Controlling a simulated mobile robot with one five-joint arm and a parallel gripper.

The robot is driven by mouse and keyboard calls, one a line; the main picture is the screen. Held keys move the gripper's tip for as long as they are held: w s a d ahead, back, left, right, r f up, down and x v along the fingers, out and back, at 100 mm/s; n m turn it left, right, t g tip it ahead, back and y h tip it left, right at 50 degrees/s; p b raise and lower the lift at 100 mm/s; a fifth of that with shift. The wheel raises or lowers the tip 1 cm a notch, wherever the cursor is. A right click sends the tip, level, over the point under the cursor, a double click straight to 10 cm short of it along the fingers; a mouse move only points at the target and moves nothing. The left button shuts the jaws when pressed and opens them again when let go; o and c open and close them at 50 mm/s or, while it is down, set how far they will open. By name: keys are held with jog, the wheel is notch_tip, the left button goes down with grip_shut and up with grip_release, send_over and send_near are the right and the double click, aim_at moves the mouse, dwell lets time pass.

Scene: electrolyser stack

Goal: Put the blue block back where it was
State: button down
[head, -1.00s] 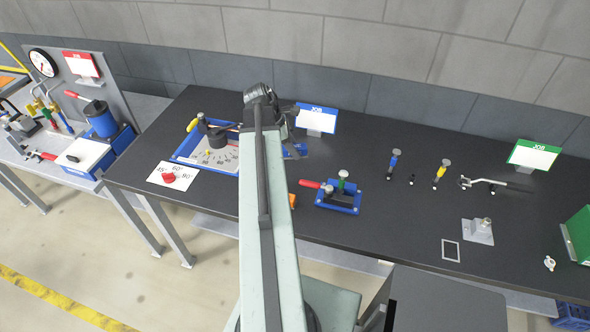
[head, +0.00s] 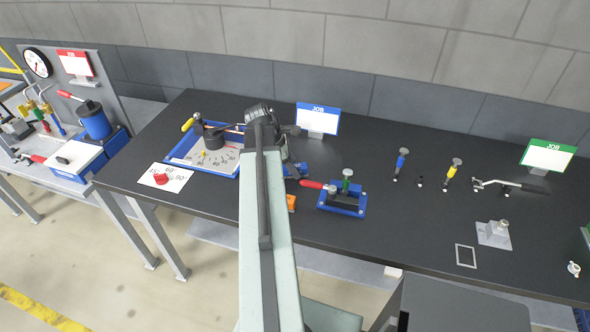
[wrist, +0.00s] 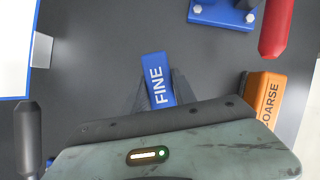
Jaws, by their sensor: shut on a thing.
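The blue block (wrist: 158,80), lettered FINE, sits between the fingers of my gripper (wrist: 158,92) in the wrist view, and the gripper is shut on it. In the head view my arm covers most of the gripper, and a bit of blue (head: 300,170) shows just right of the arm. The dark bench top lies below the block; I cannot tell whether the block touches it. An orange block (wrist: 266,97), lettered COARSE, stands to the right of my gripper. It also shows beside my arm in the head view (head: 291,202).
A blue clamp fixture (head: 342,200) with a red handle stands right of the orange block. A blue-framed dial plate (head: 200,158) lies left of my arm. A blue JOB sign (head: 317,119) stands behind. An outlined rectangle (head: 466,256) marks the bench at right.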

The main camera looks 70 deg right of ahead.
jog(key=c, duration=1)
grip_release()
jog(key=shift+f, duration=0.1)
jog(key=shift+r+p, duration=0.45)
jog(key=p+v, duration=1)
jog(key=v, duration=0.1)
jog(key=shift+w+a+r, duration=0.1)
jog(key=shift+w+r, duration=0.05)
jog(key=shift+w, duration=0.15)
